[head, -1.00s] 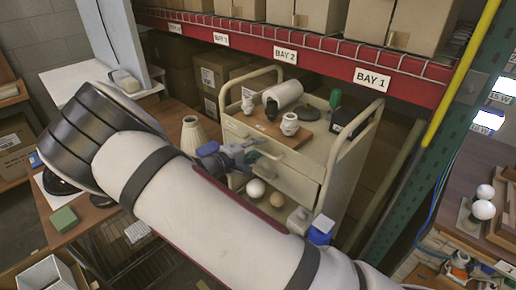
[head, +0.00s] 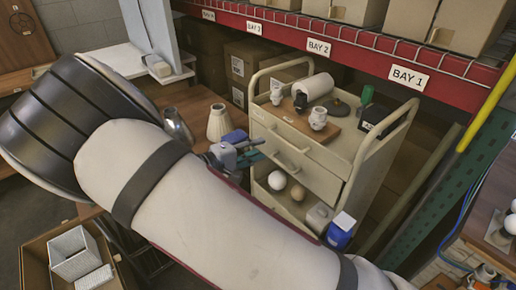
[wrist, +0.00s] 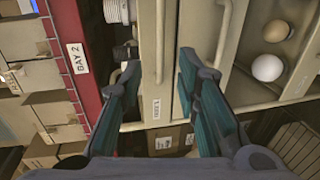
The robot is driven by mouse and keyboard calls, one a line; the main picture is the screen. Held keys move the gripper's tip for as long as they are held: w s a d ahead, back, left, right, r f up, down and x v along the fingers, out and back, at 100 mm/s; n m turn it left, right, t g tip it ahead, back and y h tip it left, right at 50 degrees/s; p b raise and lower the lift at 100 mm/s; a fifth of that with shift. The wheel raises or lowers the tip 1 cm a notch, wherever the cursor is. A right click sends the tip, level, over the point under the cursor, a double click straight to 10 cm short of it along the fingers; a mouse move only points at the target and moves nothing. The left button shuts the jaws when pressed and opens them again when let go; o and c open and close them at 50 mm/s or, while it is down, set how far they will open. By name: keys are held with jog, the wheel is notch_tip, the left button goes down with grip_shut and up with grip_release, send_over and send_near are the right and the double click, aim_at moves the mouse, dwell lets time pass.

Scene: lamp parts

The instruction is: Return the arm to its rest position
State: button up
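My gripper (head: 254,150) is in front of the beige cart (head: 385,140), near its upper left side in the head view. The wrist view shows my gripper (wrist: 158,75) with its two teal-padded fingers apart and nothing between them. The cart's drawer fronts and handles lie beyond the fingertips in that view. My arm stretches across the lower part of the head view and hides much of the table and floor behind it.
Small lamp parts and a white roll (head: 315,86) stand on the cart top. A cream lampshade (head: 219,123) stands left of the gripper. The red shelf (head: 360,52) runs behind.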

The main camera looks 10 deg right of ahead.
jog(key=s+d+r+m+g+y, duration=0.5)
jog(key=s+d+r+g+y, duration=0.15)
jog(key=s+d+r, duration=0.4)
jog(key=s+r+t+y, duration=0.1)
jog(key=s+r+y, duration=0.2)
jog(key=s, duration=0.7)
jog(key=s+r+m+t+y, duration=0.1)
jog(key=s+r+y, duration=0.3)
jog(key=s, duration=0.6)
notch_tip(320, 180, up, 2)
jog(key=shift+a+r+t, duration=0.2)
jog(key=shift+r+t, duration=0.05)
jog(key=shift+t, duration=0.5)
jog(key=shift+s, duration=0.1)
